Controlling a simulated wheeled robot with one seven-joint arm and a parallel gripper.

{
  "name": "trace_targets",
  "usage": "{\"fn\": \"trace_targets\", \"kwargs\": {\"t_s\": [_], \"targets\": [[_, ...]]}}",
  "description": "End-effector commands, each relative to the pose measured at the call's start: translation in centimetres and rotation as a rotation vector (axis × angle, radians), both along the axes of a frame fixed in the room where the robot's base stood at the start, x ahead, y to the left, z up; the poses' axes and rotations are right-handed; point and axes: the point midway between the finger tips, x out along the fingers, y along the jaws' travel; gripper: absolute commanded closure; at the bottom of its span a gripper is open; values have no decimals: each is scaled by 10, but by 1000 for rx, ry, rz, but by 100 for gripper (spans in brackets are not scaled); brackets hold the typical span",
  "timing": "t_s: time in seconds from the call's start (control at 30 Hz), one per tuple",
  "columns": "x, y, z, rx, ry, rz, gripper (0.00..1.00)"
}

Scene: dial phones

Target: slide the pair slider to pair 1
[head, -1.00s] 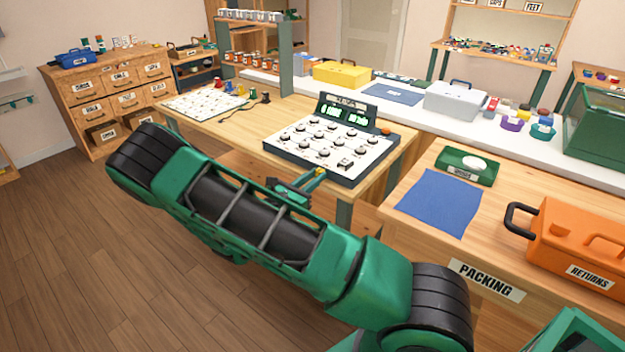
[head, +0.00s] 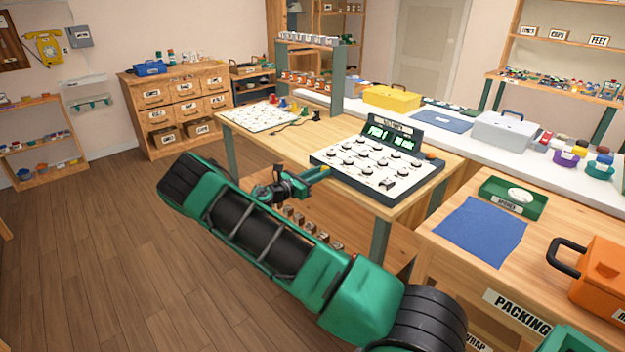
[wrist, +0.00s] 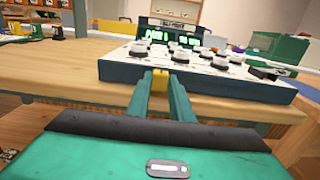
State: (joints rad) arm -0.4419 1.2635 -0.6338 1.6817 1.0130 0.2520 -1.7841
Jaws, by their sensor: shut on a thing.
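The pair slider appears to be the small yellow piece (wrist: 160,78) at the front edge of the console (wrist: 122,70). My gripper (wrist: 161,84) is shut on it, with its two green fingers close together on either side. In the head view my gripper (head: 324,171) is at the left part of the console's front edge, and the console (head: 375,165) has a white top with several round black-and-white knobs. The slider's track is hidden. The green-lit display (head: 391,136) seems to read PAIR 1 on its left; the right text is too small.
The console stands on a wooden table (head: 350,196). A white board (head: 258,117) with coloured pegs lies on its left. A packing bench (head: 455,262) with a blue mat (head: 482,231) and an orange case (head: 592,275) is at right. Open floor lies at left.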

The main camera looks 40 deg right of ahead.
Motion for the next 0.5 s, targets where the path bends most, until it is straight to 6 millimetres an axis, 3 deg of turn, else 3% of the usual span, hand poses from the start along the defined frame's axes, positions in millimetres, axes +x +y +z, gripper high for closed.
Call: {"fn": "trace_targets", "kwargs": {"t_s": [0.43,0.47,0.5], "targets": [[6,-7,0,3,-5,2,100],[7,-7,0,3,-5,2,78],[7,-7,0,3,-5,2,68]]}}
